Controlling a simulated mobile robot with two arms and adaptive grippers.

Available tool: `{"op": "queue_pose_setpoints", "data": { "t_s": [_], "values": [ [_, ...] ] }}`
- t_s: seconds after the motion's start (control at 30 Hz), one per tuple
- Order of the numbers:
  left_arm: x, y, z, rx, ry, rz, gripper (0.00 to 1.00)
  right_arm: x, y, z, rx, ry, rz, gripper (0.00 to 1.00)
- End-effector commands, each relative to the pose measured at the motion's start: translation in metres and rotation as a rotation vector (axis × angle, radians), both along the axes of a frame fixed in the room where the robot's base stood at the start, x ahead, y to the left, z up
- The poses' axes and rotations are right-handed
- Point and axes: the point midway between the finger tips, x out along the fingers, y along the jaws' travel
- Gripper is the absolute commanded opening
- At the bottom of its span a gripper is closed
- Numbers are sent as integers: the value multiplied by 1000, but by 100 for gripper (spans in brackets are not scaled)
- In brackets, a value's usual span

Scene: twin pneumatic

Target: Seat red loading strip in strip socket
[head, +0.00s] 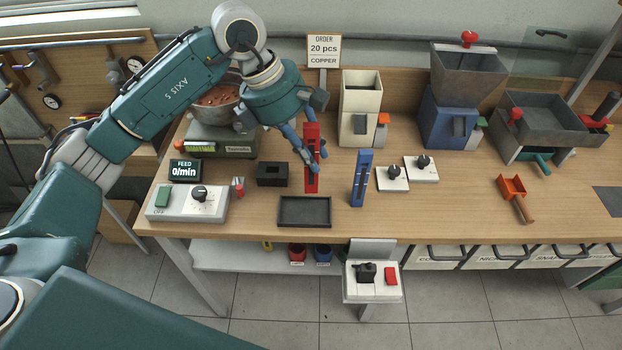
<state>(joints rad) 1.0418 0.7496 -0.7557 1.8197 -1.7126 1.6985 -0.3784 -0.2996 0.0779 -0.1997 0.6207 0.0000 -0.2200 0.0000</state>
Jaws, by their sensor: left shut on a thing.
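The red loading strip (311,183) is upright in my left gripper (306,157), whose blue fingers are shut around its middle. Its lower end is just behind the black tray; I cannot tell whether it touches the table. A small black block with a recess (265,180), which looks like the strip socket, sits on the table to the left of the strip, apart from it. A blue strip (360,182) stands upright to the right. My right gripper is out of view.
A shallow black tray (304,223) lies at the table's front edge. A white hopper (359,98) stands behind; two knob boxes (392,180) are at right. A red scoop (513,188) lies farther right.

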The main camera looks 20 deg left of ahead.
Motion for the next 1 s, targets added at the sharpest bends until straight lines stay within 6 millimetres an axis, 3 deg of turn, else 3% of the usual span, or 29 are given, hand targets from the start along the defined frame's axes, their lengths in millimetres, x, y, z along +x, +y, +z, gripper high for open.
{"op": "queue_pose_setpoints", "data": {
  "t_s": [0.2, 0.33, 0.5, 0.63, 0.77, 1.0],
  "values": [
    [1, -1, 59, -2, -5, 0, 0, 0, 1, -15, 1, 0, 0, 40],
    [1, -1, 84, -2, -3, 0, 0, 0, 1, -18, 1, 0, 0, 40],
    [0, -1, 100, -2, -1, 0, 0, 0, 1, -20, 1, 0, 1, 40],
    [-1, 0, 103, 0, 3, -12, 0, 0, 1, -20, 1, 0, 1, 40],
    [-7, 0, 93, -1, 5, -110, 0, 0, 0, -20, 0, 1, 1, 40],
    [-37, 2, 49, 0, 9, -573, 0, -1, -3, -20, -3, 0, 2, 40]
  ]
}}
